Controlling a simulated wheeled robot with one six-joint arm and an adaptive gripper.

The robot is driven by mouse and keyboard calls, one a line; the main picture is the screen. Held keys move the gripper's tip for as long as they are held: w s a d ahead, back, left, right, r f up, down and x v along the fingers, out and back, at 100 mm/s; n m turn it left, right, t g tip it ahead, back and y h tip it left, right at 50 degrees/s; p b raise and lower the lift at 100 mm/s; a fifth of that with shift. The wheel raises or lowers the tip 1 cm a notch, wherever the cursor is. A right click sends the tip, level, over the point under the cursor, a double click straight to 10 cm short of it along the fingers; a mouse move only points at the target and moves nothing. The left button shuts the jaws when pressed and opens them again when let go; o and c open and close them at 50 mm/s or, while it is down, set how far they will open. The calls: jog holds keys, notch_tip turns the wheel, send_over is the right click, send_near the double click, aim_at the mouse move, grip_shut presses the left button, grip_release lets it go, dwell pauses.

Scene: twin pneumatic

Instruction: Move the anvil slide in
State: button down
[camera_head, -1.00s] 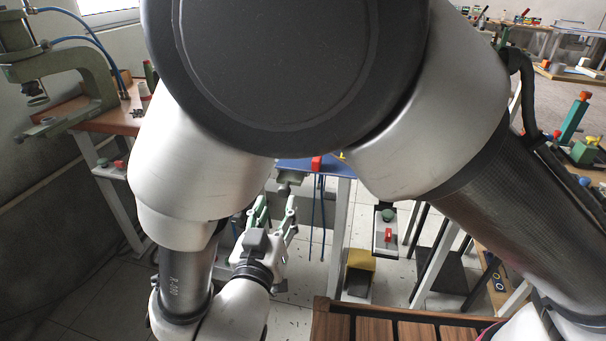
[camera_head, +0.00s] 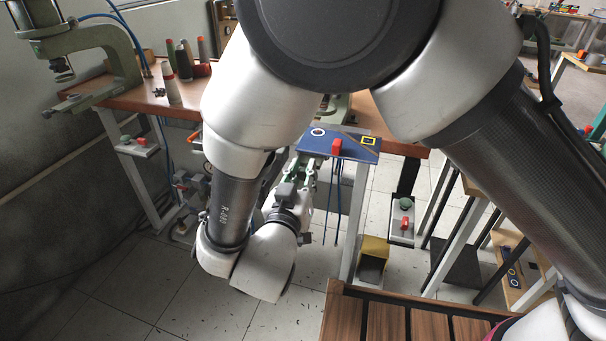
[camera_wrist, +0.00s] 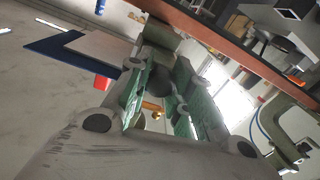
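My gripper (camera_head: 308,166) is low beside the blue panel at the front edge of the workbench, pointing toward the bench. In the wrist view my gripper (camera_wrist: 167,62) has its green-padded fingers apart, with a gap between them. A grey-green block (camera_wrist: 160,36) lies just beyond the fingertips; it may be the end of the anvil slide, but I cannot tell whether the fingers touch it. In the head view my arm hides most of the near press, and only part of its pale green body (camera_head: 338,106) shows. The slide cannot be made out there.
The blue panel (camera_head: 355,150) carries a red block (camera_head: 337,147), a white ring and a yellow square. A second green press (camera_head: 125,60) stands at the left of the workbench (camera_head: 190,100). Floor lies open at front left.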

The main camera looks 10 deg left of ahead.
jog(key=shift+w+d, duration=0.15)
jog(key=shift+w, duration=2)
jog(key=c, duration=1.2)
grip_release()
jog(key=shift+w, duration=0.1)
jog(key=shift+c, duration=0.2)
jog(key=shift+o, duration=0.2)
jog(key=s, duration=1.2)
